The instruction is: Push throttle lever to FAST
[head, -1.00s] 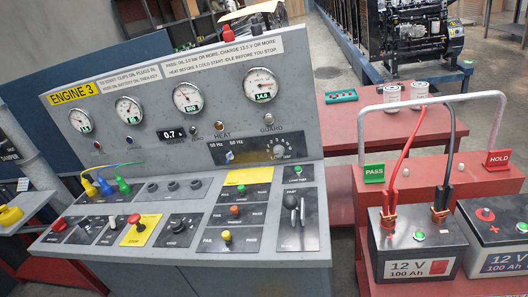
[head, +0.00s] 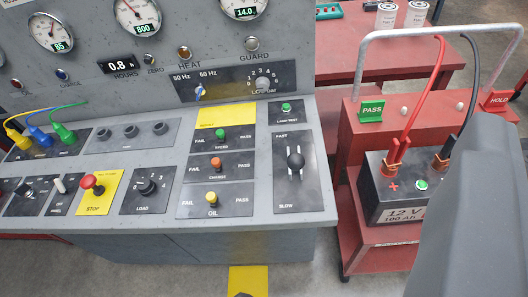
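The throttle lever (head: 295,161) has a round black knob and stands on a dark plate (head: 297,197) at the right end of the sloping desk. The plate is marked FAST at its top and SLOW at its bottom, with pale slots running between them. The knob appears near the middle of the plate, slightly toward the FAST side. The lever's foot is hidden beneath the knob, so its exact place along the slots is unclear. My gripper's fingertips do not show in either frame, and nothing is seen touching the lever.
A large dark grey shape (head: 468,225), apparently part of my arm, blocks the lower right. Red STOP button (head: 89,181), LOAD knob (head: 148,186) and small toggles (head: 211,197) sit left of the lever. A red cart (head: 362,120) carrying a battery (head: 385,195) stands to the right.

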